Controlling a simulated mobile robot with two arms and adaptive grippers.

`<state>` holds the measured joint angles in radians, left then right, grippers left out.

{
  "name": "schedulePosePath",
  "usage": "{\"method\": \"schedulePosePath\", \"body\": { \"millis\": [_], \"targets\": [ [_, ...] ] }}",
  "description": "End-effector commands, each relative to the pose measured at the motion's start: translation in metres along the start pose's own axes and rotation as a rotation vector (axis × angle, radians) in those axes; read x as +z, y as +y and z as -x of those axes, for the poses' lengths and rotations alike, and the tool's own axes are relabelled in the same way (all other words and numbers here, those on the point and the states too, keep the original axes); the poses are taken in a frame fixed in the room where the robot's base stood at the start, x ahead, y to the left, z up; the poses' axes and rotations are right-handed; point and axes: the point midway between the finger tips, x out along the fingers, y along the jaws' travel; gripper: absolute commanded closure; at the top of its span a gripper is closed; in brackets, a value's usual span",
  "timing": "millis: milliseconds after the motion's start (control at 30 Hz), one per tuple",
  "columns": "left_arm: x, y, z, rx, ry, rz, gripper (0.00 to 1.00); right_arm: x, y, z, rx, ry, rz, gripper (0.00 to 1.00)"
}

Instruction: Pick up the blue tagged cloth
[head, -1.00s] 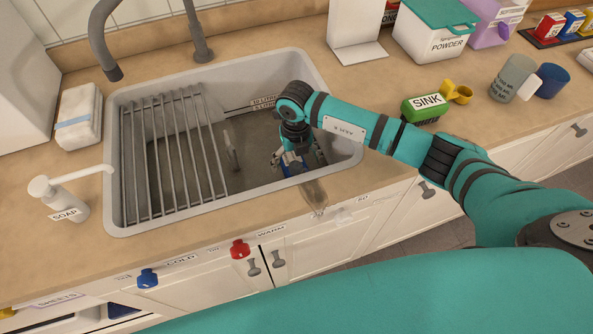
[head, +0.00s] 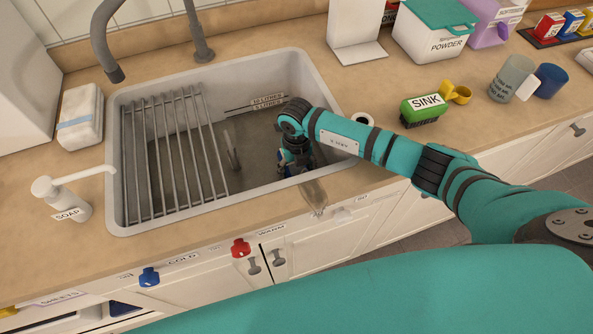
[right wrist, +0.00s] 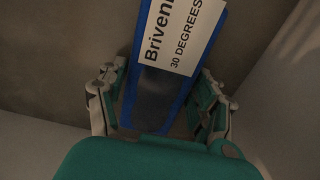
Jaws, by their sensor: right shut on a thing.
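The blue cloth (right wrist: 158,88) carries a white tag reading "Briveni..." and "30 DEGREES" in the right wrist view. My right gripper (right wrist: 160,105) is shut on it, with a finger on each side. In the head view, my right gripper (head: 290,168) points down inside the sink, near its front right side. Only a little blue of the cloth shows there; the gripper hides the rest. I cannot tell whether the cloth touches the sink floor. My left gripper is not in view.
The grey sink (head: 130,228) has a raised rim and a metal rack (head: 172,155) on its left. A tap (head: 120,72) arches at the back left. A soap pump (head: 65,200) and green SINK sponge (head: 424,110) flank the sink. A brownish strip (head: 316,196) hangs over the front rim.

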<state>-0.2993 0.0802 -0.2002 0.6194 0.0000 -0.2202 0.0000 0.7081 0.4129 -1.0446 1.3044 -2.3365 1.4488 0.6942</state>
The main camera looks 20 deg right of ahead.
Motion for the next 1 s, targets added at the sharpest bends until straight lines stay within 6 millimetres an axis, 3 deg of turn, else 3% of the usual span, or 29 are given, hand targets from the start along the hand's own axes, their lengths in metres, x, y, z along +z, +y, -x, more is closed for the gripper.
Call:
{"method": "schedulePosePath", "body": {
  "millis": [100, 467, 1000],
  "targets": [
    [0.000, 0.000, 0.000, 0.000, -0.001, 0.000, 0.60, 0.000, 0.000, 0.000, 0.001, -0.001, 0.000, 0.73],
    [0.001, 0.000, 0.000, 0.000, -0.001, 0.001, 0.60, 0.001, 0.000, 0.005, 0.001, -0.003, 0.000, 0.73],
    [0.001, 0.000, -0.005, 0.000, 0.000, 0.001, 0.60, 0.002, 0.000, 0.101, 0.002, -0.005, 0.000, 0.73]
  ]
}}
